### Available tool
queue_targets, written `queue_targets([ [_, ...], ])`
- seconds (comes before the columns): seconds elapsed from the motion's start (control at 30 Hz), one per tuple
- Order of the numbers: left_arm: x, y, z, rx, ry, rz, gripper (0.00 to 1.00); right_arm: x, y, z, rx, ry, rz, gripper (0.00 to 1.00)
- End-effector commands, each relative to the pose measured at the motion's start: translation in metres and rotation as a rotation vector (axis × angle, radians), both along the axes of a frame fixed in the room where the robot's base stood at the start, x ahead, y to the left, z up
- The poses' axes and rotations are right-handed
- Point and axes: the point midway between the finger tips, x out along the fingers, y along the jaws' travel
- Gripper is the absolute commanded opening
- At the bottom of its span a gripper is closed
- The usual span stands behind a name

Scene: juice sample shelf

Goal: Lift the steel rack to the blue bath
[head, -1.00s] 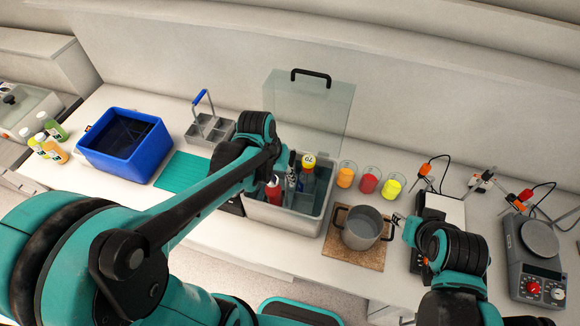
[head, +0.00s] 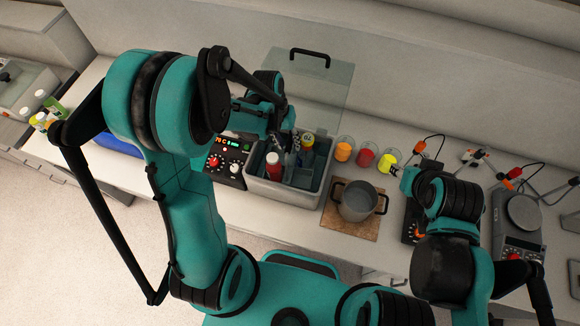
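The blue bath (head: 118,146) is at the left of the bench, mostly hidden behind my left arm. The grey tub (head: 282,196) stands mid-bench with its clear lid raised. Bottles stand in it, including a red one (head: 273,168) and a yellow-capped one (head: 307,146). I cannot make out a steel rack under them. A steel divided carrier with a blue handle, seen earlier left of the tub, is hidden now. My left gripper (head: 283,140) points down at the tub's back left, close to the bottles; its fingers are too small to read. My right gripper (head: 397,171) is right of the pot, its fingers unclear.
A steel pot (head: 358,200) sits on a brown board (head: 340,223) right of the tub. Beakers of orange (head: 343,151), red (head: 365,158) and yellow (head: 388,162) liquid stand behind it. A control panel (head: 228,160) is left of the tub. Juice bottles (head: 42,120) stand far left.

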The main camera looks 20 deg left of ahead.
Motion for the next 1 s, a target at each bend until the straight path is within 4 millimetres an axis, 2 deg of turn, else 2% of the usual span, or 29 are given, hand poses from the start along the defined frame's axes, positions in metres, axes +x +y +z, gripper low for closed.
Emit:
queue_targets([
  [0.2,0.003,-0.012,-0.030,0.000,0.000,-0.001,0.36,0.000,0.000,0.004,0.000,0.000,0.000,0.40],
  [0.3,0.003,-0.013,-0.039,0.000,-0.001,0.000,0.36,0.000,0.000,0.003,0.000,0.000,0.000,0.40],
  [0.57,0.002,-0.014,-0.042,0.000,-0.001,0.000,0.36,0.000,0.000,0.003,0.000,0.000,0.000,0.40],
  [0.7,0.002,-0.014,-0.041,0.000,-0.001,0.000,0.01,0.000,0.000,0.003,0.000,0.000,0.000,0.40],
  [1.0,0.002,-0.014,-0.041,0.000,-0.001,0.000,0.00,0.000,0.000,0.003,0.000,0.000,0.000,0.40],
])
